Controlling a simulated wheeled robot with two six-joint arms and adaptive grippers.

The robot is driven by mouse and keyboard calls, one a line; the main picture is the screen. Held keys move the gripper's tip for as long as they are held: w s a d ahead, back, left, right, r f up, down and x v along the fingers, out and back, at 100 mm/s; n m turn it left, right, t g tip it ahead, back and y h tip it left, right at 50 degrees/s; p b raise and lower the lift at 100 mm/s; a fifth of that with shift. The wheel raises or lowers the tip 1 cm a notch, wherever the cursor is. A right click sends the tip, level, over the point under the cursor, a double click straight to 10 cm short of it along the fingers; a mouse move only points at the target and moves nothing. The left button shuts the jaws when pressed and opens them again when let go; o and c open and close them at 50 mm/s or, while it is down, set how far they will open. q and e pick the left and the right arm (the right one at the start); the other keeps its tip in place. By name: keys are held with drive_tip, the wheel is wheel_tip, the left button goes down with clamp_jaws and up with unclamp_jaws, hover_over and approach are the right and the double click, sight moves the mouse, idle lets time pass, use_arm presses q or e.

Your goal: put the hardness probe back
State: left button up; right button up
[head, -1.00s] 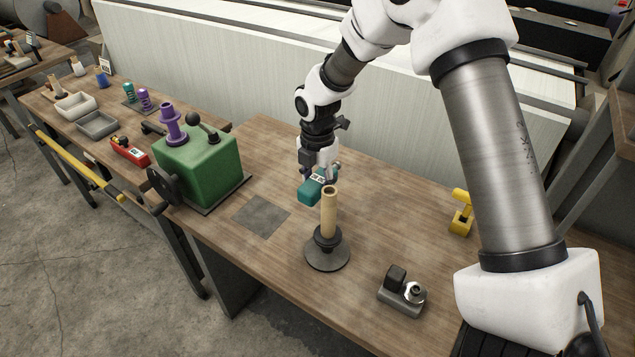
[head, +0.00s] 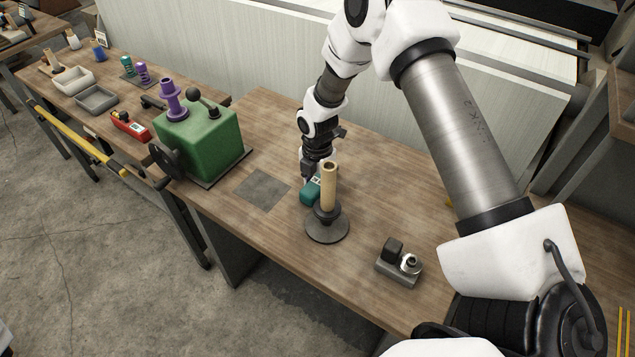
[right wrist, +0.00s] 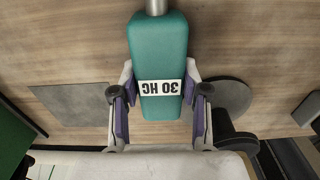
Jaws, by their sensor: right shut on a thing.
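The hardness probe is a teal block (head: 310,193) with a white label. In the right wrist view the probe (right wrist: 158,50) has a metal tip at the top edge and a label reading upside down. My right gripper (head: 316,180) is shut on it, with a purple-padded finger on each side of the teal body in the wrist view (right wrist: 158,108). The probe is low over the wooden bench, behind the bobbin stand; I cannot tell whether it touches the wood. A dark grey square pad (head: 262,190) lies empty to its left. My left gripper is not in view.
A tan tube on a dark round stand (head: 327,227) is close in front of the probe. A green machine box (head: 205,143) stands at the left. A small grey metal block (head: 398,264) sits at front right.

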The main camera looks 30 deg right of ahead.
drive_tip(key=o, duration=1.2)
drive_tip(key=shift+f, duration=0.1)
drive_tip(key=shift+o, duration=0.2)
